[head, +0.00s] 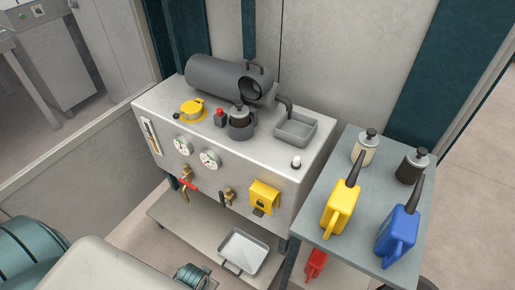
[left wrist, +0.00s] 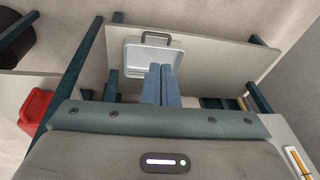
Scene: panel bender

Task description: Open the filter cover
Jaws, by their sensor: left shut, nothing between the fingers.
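The grey machine (head: 225,150) stands in the middle of the head view. On its top a dark pot-like housing (head: 239,130) with a knobbed top (head: 240,107) stands next to a red button. Behind it lies a dark grey cylinder (head: 215,75) with a round end and a handle. I cannot tell which of these parts is the filter cover; nothing is visibly lifted off. My left gripper (left wrist: 161,68) shows in the left wrist view, shut and empty, its fingers overlapping the view of a metal tray (left wrist: 135,57). My right gripper is not in view.
A yellow cap (head: 192,108) and a grey basin (head: 296,130) are on the machine top. A side table (head: 345,250) at the right carries two knobbed canisters, a yellow can (head: 341,208) and a blue can (head: 398,233). A red can (left wrist: 35,108) is low down.

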